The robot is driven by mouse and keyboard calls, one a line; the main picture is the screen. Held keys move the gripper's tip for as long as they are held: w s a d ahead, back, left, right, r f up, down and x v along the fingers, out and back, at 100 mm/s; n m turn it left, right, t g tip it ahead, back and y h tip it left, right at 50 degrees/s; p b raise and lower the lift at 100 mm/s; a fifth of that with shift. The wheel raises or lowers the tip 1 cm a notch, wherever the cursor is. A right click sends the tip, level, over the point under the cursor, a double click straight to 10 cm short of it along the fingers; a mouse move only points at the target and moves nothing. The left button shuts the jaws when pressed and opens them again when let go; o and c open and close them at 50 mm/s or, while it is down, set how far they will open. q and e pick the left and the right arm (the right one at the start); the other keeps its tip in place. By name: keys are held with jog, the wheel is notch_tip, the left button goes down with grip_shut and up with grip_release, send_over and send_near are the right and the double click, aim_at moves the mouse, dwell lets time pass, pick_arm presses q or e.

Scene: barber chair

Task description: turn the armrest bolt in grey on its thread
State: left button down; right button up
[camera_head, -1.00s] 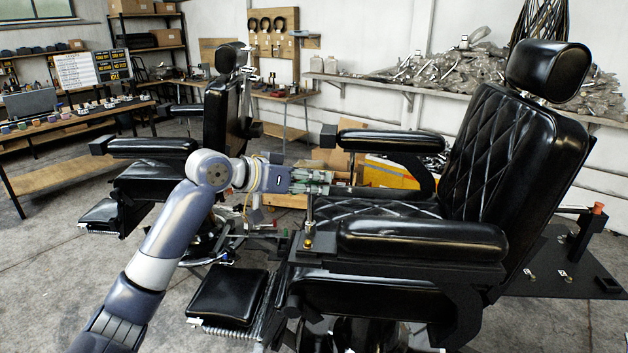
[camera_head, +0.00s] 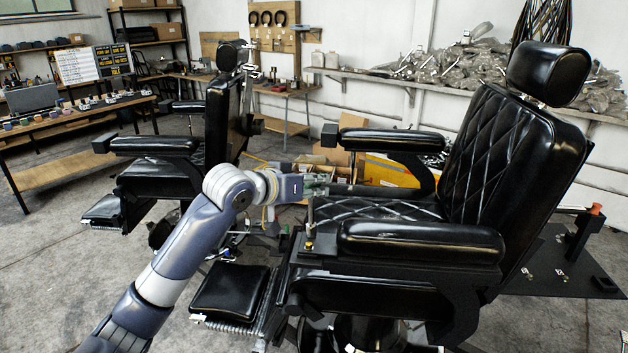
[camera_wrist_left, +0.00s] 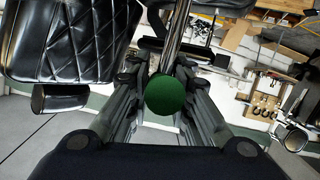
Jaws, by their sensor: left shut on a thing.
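The near black armrest (camera_head: 420,241) of the barber chair has an upright metal rod (camera_head: 310,216) at its front end, with a small yellow-orange piece at its foot. My left gripper (camera_head: 318,187) is at the top of this rod, coming in level from the left. In the left wrist view, its fingers (camera_wrist_left: 160,92) are shut around a metal shaft (camera_wrist_left: 177,38) with a green ball end (camera_wrist_left: 165,95) facing the camera. I cannot tell the grey bolt's thread or head apart; the fingers hide part of the shaft. My right gripper is not in view.
The footrest (camera_head: 230,292) is below. A second barber chair (camera_head: 160,178) stands behind the arm.

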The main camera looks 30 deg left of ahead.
pick_arm(q)
jog(key=shift+n+y+p, duration=1)
jog(key=shift+n+y, duration=0.1)
jog(key=shift+y, duration=0.2)
jog(key=shift+a, duration=0.1)
jog(key=n+g+y, duration=0.1)
jog(key=n+y, duration=0.2)
jog(key=y, duration=0.1)
jog(key=shift+n, duration=0.4)
jog(key=shift+a+n+g+y, duration=0.1)
jog(key=shift+n+g+y, duration=0.3)
jog(key=shift+y, duration=0.3)
jog(key=shift+n, duration=0.3)
jog(key=n+g+y, duration=0.3)
jog(key=shift+n+y, duration=0.3)
jog(key=shift+y, duration=0.1)
jog(key=shift+s+a+g, duration=0.1)
jog(key=shift+s+g, duration=0.05)
jog(key=shift+g, duration=0.15)
jog(key=shift+a, duration=0.1)
